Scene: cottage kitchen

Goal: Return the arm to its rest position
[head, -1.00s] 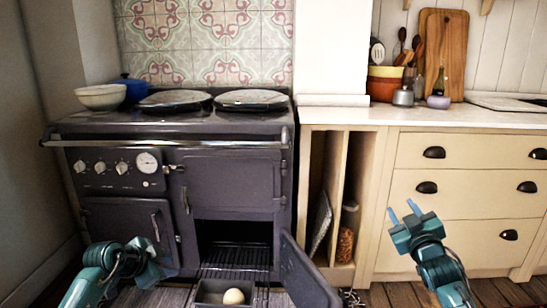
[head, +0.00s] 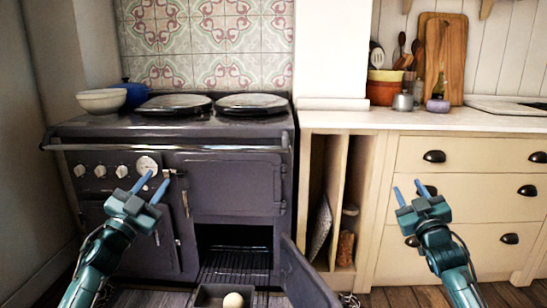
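My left gripper (head: 150,188) is raised in front of the stove's left side, its two blue fingers apart and pointing up, with nothing between them. My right gripper (head: 408,190) is in front of the cream drawers, its two blue fingers also apart and empty. Both arms come up from the bottom of the head view. Neither gripper holds anything.
The dark range stove (head: 228,182) has its lower right oven door (head: 305,275) swung open. A dark tin (head: 208,296) with a pale ball (head: 233,301) sits low in front of the oven rack (head: 235,265). The counter (head: 430,118) stands at right.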

